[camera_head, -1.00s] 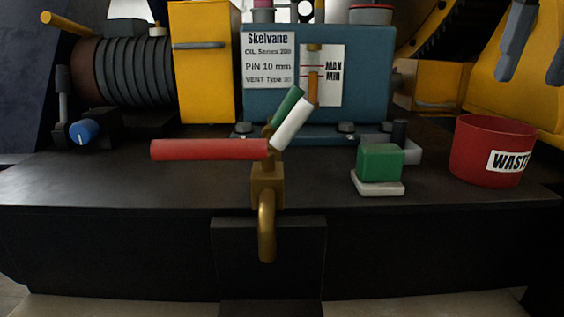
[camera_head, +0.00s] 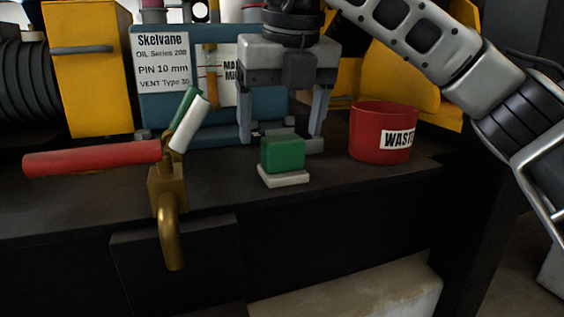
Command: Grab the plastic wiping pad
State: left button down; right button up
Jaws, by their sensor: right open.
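The wiping pad, a green block (camera_head: 283,155) on a white base (camera_head: 284,179), sits on the dark bench top just right of the middle. My right gripper (camera_head: 281,143) is open and points down over it. Its two fingers show to the left and right of the green block in the picture, with the tips near the block's top half. I see no contact, and cannot tell whether the fingers are level with the pad or behind it. My left gripper is not in view.
A red waste bin (camera_head: 368,135) stands right of the pad. A brass valve (camera_head: 168,190) with a red lever (camera_head: 90,158) is at the left, at the bench's front edge. The blue oil unit (camera_head: 162,108) stands behind. Bare bench top lies in front of the pad.

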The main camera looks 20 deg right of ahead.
aim_at(283, 138)
jog(key=shift+p+x, duration=0.5)
jog(key=shift+x, duration=2.2)
jog(key=shift+s+d, duration=0.15)
jog(key=shift+s, duration=0.05)
jog(key=c, duration=1.1)
